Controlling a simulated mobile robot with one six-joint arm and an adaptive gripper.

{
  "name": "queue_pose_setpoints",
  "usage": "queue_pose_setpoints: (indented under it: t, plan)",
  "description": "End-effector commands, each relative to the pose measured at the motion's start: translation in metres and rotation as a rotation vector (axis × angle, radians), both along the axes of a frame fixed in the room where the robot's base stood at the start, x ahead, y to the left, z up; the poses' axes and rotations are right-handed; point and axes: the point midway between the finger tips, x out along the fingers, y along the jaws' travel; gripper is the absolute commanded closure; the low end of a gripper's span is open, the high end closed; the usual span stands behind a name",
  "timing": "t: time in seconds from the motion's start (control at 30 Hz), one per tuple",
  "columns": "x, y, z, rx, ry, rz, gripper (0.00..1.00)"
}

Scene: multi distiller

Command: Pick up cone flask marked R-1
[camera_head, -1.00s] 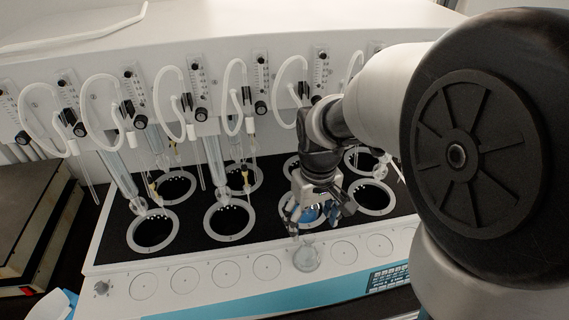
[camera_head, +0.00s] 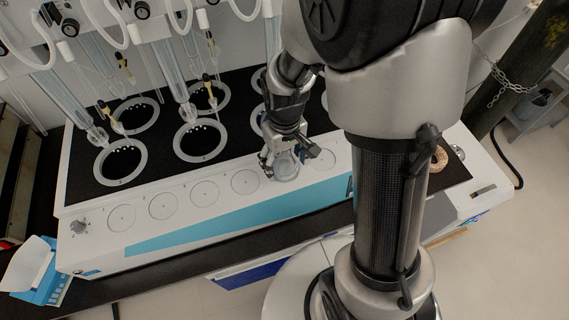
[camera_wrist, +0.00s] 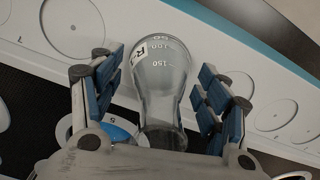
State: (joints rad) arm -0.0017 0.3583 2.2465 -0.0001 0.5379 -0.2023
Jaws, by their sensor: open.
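The glass cone flask (camera_wrist: 160,85) is clear and shows a white label with "R-" readable and volume marks in the wrist view. It lies between the two blue-padded fingers of my gripper (camera_wrist: 162,95), which is open with a gap on each side of the glass. In the head view the flask (camera_head: 285,167) is at the front ledge of the distiller, at the row of round marked spots. My gripper (camera_head: 281,160) is right at it there. The flask's neck end is partly hidden by the gripper in the head view.
The white distiller (camera_head: 85,222) has a black top with several ringed wells, such as one ring (camera_head: 200,140). Glass tubes and white hoses hang above the wells. Empty round spots (camera_head: 204,194) line the ledge to the left.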

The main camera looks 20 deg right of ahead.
Motion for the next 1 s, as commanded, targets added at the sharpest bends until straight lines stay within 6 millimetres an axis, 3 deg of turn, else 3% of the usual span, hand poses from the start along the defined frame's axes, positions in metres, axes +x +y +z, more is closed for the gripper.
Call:
queue_pose_setpoints:
  t: [0.27, 0.9, 1.0]
  plan:
    - [0.0004, 0.0, -0.0015, 0.0, -0.002, 0.0, 0.32]
    - [0.0004, 0.0, -0.0014, 0.0, -0.001, 0.0, 0.75]
    - [0.0006, 0.0, -0.0012, 0.0, -0.002, 0.0, 0.75]
